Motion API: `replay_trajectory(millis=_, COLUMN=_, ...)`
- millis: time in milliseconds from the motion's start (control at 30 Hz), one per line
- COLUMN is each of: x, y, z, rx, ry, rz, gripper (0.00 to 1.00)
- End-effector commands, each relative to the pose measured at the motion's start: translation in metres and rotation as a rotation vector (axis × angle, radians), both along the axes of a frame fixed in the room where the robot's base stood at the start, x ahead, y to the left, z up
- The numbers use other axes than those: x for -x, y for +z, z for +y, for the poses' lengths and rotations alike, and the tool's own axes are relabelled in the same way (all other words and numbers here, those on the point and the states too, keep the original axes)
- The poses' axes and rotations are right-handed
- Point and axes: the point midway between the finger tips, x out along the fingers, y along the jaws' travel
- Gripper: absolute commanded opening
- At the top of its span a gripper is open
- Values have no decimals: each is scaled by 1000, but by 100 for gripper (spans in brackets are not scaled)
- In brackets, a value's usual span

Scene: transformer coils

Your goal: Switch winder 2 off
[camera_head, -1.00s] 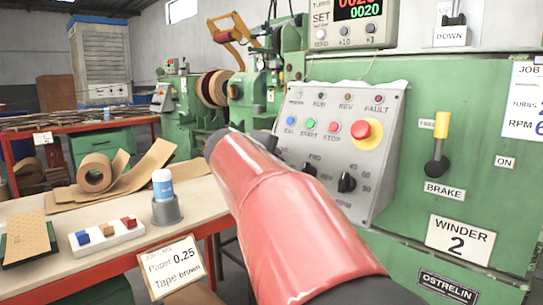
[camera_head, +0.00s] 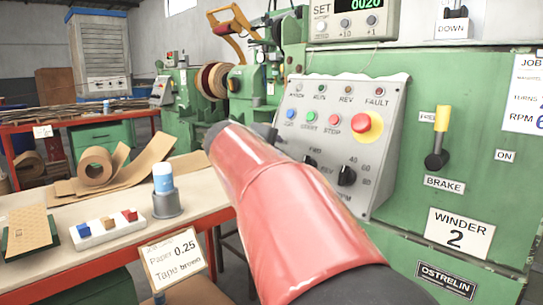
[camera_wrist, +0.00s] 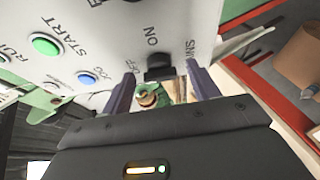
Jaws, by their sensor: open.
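Winder 2 is the green machine (camera_head: 440,180) with a "WINDER 2" label (camera_head: 460,233) on the right. Its grey sloped control panel (camera_head: 300,88) carries coloured buttons, a red emergency stop (camera_head: 367,126) and black knobs. In the wrist view the panel (camera_wrist: 115,55) shows the green START button (camera_wrist: 45,45), the blue JOG button (camera_wrist: 87,77) and a black switch (camera_wrist: 159,67) with ON and OFF markings. My gripper (camera_wrist: 163,84) is open, its two fingers on either side of the black switch; I cannot tell whether they touch it. My red arm hides the gripper in the head view.
A yellow-handled brake lever (camera_head: 438,135) stands right of the panel. A table (camera_head: 190,216) at the left holds brown paper, a blue-and-white cylinder (camera_head: 163,180) and a block tray (camera_head: 107,231).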

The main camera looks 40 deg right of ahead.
Motion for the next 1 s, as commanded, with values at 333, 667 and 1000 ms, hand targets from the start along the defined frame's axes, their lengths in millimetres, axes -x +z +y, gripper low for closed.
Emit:
replay_trajectory(millis=333, x=23, y=18, z=43, rx=0, ry=3, rz=-3, gripper=60)
replay_trajectory(millis=667, x=34, y=27, z=64, rx=0, ry=1, rz=0, gripper=60)
replay_trajectory(millis=1000, x=34, y=27, z=64, rx=0, ry=1, rz=0, gripper=60)
